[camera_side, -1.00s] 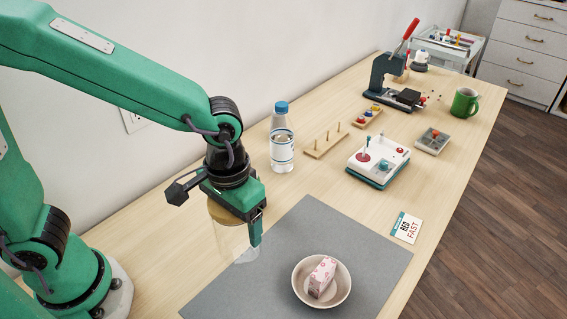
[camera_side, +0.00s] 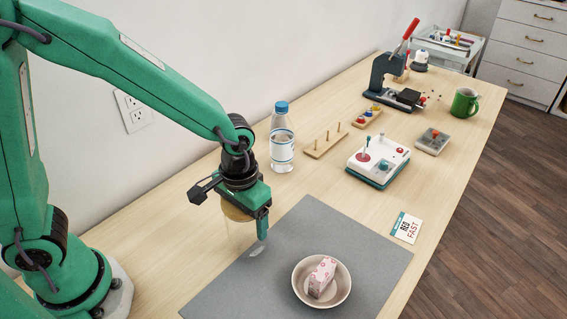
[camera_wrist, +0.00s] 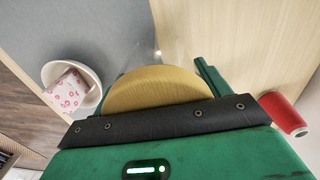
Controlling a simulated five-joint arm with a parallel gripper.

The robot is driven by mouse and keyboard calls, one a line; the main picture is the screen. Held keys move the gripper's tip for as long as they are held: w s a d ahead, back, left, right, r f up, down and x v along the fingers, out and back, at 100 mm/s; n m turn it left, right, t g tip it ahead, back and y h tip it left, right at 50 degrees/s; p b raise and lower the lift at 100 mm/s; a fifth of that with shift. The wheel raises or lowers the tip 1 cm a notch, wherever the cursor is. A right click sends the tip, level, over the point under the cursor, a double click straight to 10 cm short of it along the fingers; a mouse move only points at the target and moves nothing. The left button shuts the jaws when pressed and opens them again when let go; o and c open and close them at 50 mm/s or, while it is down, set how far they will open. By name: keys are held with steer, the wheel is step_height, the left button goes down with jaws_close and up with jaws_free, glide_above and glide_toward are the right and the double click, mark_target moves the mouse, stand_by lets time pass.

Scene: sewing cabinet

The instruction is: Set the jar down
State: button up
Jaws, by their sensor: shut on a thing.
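The jar (camera_side: 237,236) is clear glass with a tan, wood-like round lid (camera_side: 235,212). The jar hangs upright below the gripper, over the bare wood by the grey mat's upper left edge. I cannot tell whether its base touches the table. In the wrist view the lid (camera_wrist: 155,90) fills the middle, beside a green finger (camera_wrist: 207,75).
A bowl (camera_side: 300,288) with a pink patterned block (camera_side: 321,277) stands on the grey mat (camera_side: 310,225). A water bottle (camera_side: 282,145), a peg rack (camera_side: 326,143) and a joystick box (camera_side: 378,160) stand farther back.

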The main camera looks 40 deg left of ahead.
steer(key=shift+f, duration=0.65)
steer(key=shift+f, duration=0.15)
steer(key=o, duration=1.5)
steer(key=shift+o, duration=0.2)
step_height(320, 180, up, 12)
steer(key=shift+r, duration=0.15)
